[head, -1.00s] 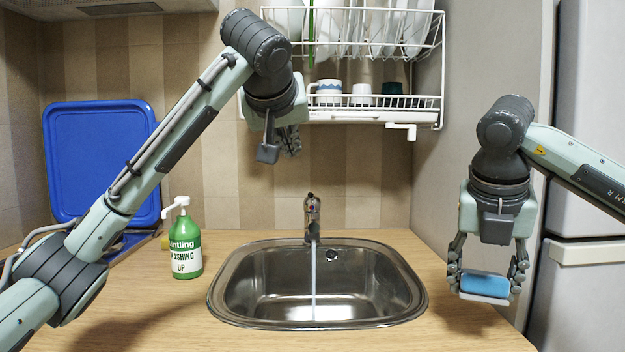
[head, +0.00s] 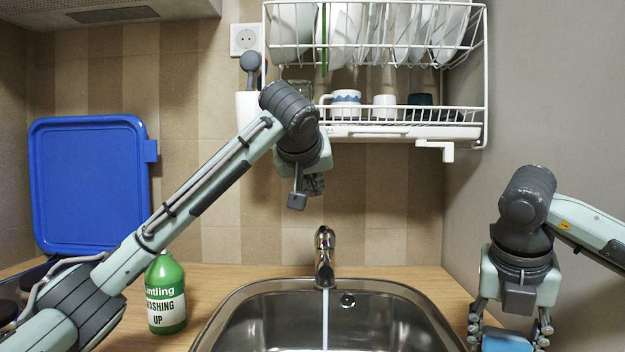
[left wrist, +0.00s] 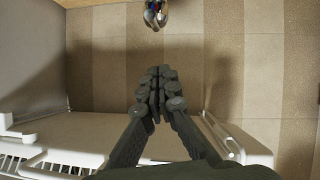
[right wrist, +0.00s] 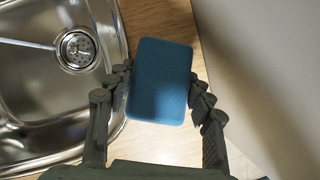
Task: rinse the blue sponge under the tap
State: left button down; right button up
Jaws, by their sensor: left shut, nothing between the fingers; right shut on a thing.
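The blue sponge (head: 506,341) is at the bottom right of the head view, between the fingers of my right gripper (head: 510,330). The right wrist view shows the sponge (right wrist: 161,80) gripped from both sides, just right of the sink's rim. The tap (head: 325,256) stands behind the sink (head: 232,311), and a thin stream of water (head: 325,318) falls from it. My left gripper (head: 314,185) is raised above and just left of the tap, in front of the wall. In the left wrist view its fingers (left wrist: 157,80) are together and empty.
A green washing-up bottle (head: 166,294) stands left of the sink, partly behind my left arm. A blue lid (head: 88,185) leans against the back wall. A white dish rack (head: 470,131) hangs above the tap. The right wall (head: 540,120) is close to my right arm.

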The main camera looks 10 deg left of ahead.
aim_at(324, 228)
jog(key=shift+r+p, duration=0.3)
jog(key=shift+r, duration=0.1)
jog(key=shift+w+r, duration=0.1)
jog(key=shift+r, duration=0.05)
pick_arm(q)
jog(key=w+f, duration=0.1)
jog(key=f, duration=0.1)
jog(key=w+f, duration=0.1)
jog(key=f, duration=0.1)
jog(key=w+f, duration=0.1)
jog(key=f, duration=0.1)
jog(key=shift+w+d+f, duration=0.1)
jog(key=shift+w+d, duration=0.1)
jog(key=shift+d, duration=0.05)
